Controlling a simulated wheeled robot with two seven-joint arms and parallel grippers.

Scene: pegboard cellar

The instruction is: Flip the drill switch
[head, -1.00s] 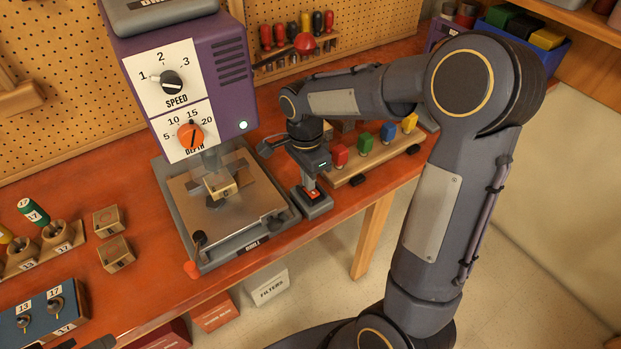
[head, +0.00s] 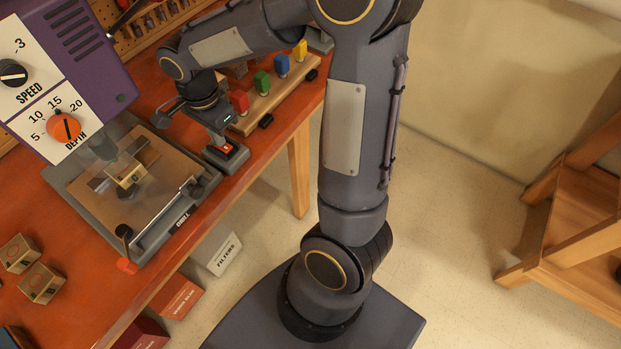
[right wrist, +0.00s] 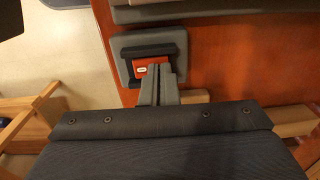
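The drill press (head: 75,55) has a purple head, a SPEED knob, an orange DEPTH knob and a small dark green lamp (head: 120,98). The drill switch (head: 228,158) is a grey box with a red rocker, beside the drill base. My right gripper (head: 221,143) points down at it, with its fingertips at the rocker. In the right wrist view the shut fingers (right wrist: 159,83) overlap the red rocker (right wrist: 142,73) and hide part of it; I cannot tell if they touch. My left gripper is not in view.
A wooden rail with red, green, blue and yellow blocks (head: 262,83) stands just behind the switch. Two small wooden blocks (head: 40,283) lie at left. Boxes, including FILTERS (head: 219,254), sit below the bench. A wooden stool (head: 575,210) stands at right on open floor.

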